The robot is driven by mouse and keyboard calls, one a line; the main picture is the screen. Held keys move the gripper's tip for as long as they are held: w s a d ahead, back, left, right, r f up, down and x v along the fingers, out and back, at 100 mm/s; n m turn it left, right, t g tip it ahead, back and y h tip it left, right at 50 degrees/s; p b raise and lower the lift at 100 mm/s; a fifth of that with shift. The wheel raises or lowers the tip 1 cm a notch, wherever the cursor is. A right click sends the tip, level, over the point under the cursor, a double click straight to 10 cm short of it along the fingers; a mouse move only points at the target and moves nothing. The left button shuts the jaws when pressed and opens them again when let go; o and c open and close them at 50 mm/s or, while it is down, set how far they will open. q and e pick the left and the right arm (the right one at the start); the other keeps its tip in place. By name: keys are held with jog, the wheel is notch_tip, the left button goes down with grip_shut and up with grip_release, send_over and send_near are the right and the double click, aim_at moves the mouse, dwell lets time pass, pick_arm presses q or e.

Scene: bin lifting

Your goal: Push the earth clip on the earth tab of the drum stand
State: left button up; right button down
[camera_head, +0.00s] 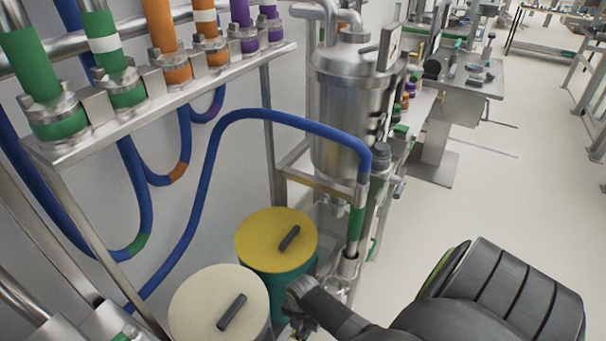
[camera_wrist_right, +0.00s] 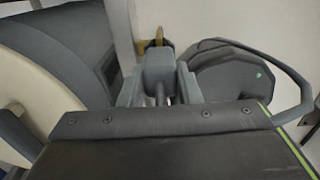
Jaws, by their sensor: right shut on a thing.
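My right gripper (camera_head: 303,297) is low in the head view, beside the drums, partly cut by my own arm. In the right wrist view its fingers (camera_wrist_right: 158,92) are shut on a grey block, which looks like the earth clip (camera_wrist_right: 157,64). A small brass-yellow upright piece, which looks like the earth tab (camera_wrist_right: 150,46), shows just beyond the clip. I cannot tell whether clip and tab touch. The clip hides the tab's lower part. My left gripper is not in view.
A yellow-lidded drum (camera_head: 262,238) and a cream-lidded drum (camera_head: 195,300) stand close to the right gripper. A dark rounded body (camera_wrist_right: 228,75) with a grey cable lies right of the clip. A blue hose (camera_head: 205,180) hangs behind the drums. The floor at right is open.

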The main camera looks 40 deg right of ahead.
jog(key=c, duration=1)
grip_release()
jog(key=shift+f, duration=0.15)
jog(key=shift+o, duration=0.2)
jog(key=shift+r, duration=0.7)
notch_tip(320, 180, up, 16)
jog(key=p, duration=0.1)
jog(key=shift+s, duration=0.1)
